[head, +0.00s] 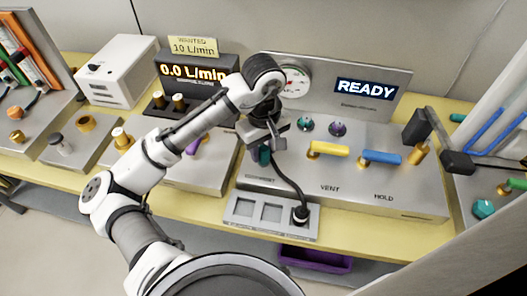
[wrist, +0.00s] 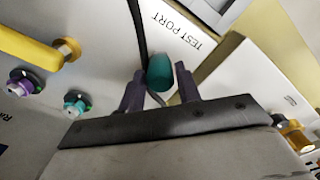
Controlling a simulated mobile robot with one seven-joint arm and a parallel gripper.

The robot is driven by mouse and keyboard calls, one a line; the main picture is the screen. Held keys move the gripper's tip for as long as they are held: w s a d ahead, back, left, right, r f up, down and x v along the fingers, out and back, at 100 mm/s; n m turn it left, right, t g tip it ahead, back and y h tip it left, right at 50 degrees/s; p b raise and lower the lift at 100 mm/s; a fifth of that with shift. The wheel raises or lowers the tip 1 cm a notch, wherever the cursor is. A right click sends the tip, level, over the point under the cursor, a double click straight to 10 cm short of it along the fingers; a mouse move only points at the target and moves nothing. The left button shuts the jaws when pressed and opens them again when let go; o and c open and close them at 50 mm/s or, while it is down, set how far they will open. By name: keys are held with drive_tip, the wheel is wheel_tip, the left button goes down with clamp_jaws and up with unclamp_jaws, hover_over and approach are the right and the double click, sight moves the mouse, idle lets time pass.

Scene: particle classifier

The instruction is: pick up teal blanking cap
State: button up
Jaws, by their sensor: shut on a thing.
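The teal blanking cap (wrist: 159,71) is between the two dark purple-grey fingers of my gripper (wrist: 160,88) in the wrist view. In the head view the cap (head: 264,156) shows as a small teal piece under my gripper (head: 268,143). My gripper is shut on it. The cap is near the TEST PORT label in the wrist view. I cannot tell whether it still touches the panel. The port itself is hidden.
A black hose runs past my gripper to a black plug (head: 300,215) by the tray with square recesses (head: 257,210). Yellow (head: 329,149) and blue (head: 381,157) valve handles stand to the right. Another teal piece (head: 483,208) lies far right. Teal (head: 307,125) and purple (head: 338,129) fittings sit behind.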

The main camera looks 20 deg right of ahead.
drive_tip(key=shift+r, duration=0.15)
wheel_tip(320, 180, up, 20)
idle(0.4)
idle(0.4)
wheel_tip(320, 180, up, 4)
drive_tip(key=p, duration=0.5)
hover_over(263, 149)
drive_tip(key=shift+r, duration=0.2)
idle(0.3)
wheel_tip(263, 149, up, 3)
drive_tip(key=p, duration=0.2)
drive_tip(key=shift+p, duration=0.4)
drive_tip(key=shift+f, duration=0.1)
